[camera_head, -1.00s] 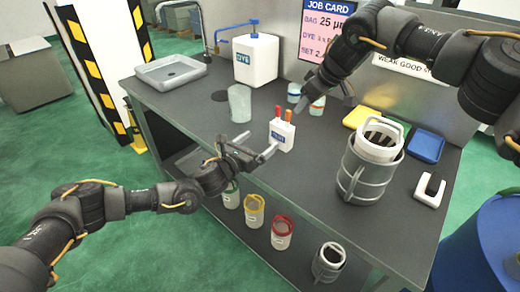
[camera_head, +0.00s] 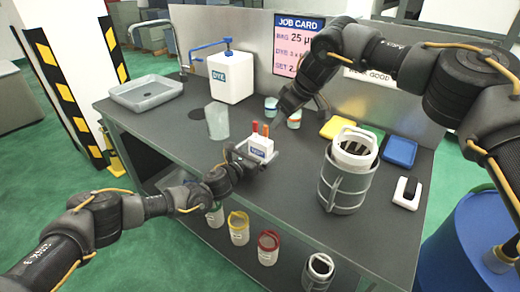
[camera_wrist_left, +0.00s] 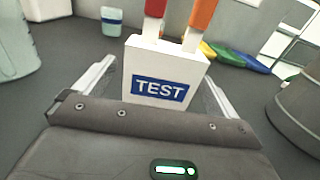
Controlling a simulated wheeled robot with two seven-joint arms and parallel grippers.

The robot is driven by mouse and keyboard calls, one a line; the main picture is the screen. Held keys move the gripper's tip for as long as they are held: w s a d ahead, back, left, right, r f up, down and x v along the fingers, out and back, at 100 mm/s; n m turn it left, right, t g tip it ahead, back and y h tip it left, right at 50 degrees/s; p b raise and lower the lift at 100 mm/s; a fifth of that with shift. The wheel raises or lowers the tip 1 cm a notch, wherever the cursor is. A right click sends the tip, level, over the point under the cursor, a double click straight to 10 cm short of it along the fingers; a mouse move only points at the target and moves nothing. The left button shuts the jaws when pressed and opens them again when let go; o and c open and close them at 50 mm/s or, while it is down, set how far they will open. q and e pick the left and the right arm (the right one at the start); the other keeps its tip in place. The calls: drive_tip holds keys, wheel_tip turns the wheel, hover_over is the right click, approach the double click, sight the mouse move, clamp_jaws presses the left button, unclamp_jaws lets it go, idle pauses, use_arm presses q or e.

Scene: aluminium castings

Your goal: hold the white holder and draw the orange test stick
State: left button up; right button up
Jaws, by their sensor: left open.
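The white holder (camera_head: 261,147) with a blue TEST label stands upright on the dark bench. A red stick (camera_head: 255,127) and the orange test stick (camera_head: 266,129) stand side by side in its top. In the left wrist view the holder (camera_wrist_left: 165,72) is between my left fingers, with the red stick (camera_wrist_left: 154,20) left and the orange stick (camera_wrist_left: 200,18) right. My left gripper (camera_head: 250,155) is open around the holder, with gaps visible at its sides. My right gripper (camera_head: 303,107) is above the bench, behind and right of the holder; its finger opening is unclear.
A translucent beaker (camera_head: 218,122) stands left of the holder. Small banded cups (camera_head: 294,119) are close to my right gripper. A caged white basket (camera_head: 346,172) stands to the right. The white DYE container (camera_head: 231,77) and grey tray (camera_head: 146,93) are further back.

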use_arm(q)
drive_tip(key=shift+w+d, duration=0.45)
drive_tip(key=shift+w, duration=0.15)
drive_tip(key=shift+c, duration=0.2)
